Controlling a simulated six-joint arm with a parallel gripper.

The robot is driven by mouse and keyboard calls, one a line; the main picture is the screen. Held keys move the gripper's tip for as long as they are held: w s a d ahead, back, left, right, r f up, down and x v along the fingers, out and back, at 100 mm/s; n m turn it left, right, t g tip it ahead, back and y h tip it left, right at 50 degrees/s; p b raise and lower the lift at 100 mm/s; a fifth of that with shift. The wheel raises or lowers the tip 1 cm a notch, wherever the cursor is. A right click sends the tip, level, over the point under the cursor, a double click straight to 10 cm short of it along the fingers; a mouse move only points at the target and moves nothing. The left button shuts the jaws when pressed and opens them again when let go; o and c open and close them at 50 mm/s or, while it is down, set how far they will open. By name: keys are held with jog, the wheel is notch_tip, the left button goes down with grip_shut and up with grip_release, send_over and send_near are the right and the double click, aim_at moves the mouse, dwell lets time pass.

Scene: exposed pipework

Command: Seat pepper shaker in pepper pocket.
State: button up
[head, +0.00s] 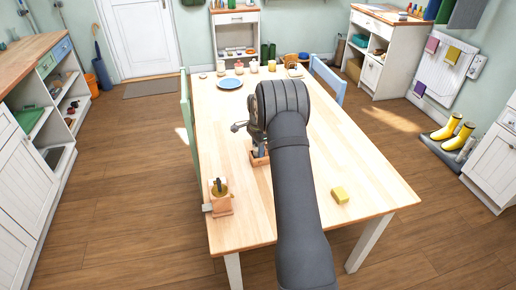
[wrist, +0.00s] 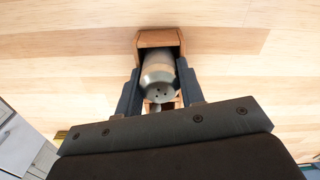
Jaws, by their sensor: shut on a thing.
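My gripper (wrist: 157,92) is shut on the pepper shaker (wrist: 160,76), a silvery shaker with holes in its cap, held between the two dark fingers. In the wrist view the cap faces the camera, and the shaker's far end is within the outline of a small open wooden pocket (wrist: 158,38). I cannot tell how deep it sits or whether it touches the walls. In the head view my gripper (head: 258,146) is low over the wooden pocket piece (head: 260,160) near the middle of the table; my arm hides much of this.
A wooden holder (head: 220,198) with a dark-topped item stands at the table's front left. A yellow block (head: 339,195) lies front right. A blue plate (head: 230,83) and several small jars (head: 253,66) are at the back. The right half of the table is mostly clear.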

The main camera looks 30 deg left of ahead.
jog(key=shift+s+f, duration=0.1)
jog(key=shift+f, duration=0.6)
jog(key=o, duration=1)
jog(key=shift+d+f, duration=0.1)
jog(key=shift+d, duration=0.05)
notch_tip(320, 180, up, 14)
jog(key=shift+f, duration=0.15)
jog(key=shift+f, duration=0.1)
notch_tip(320, 180, down, 12)
dwell(0.4)
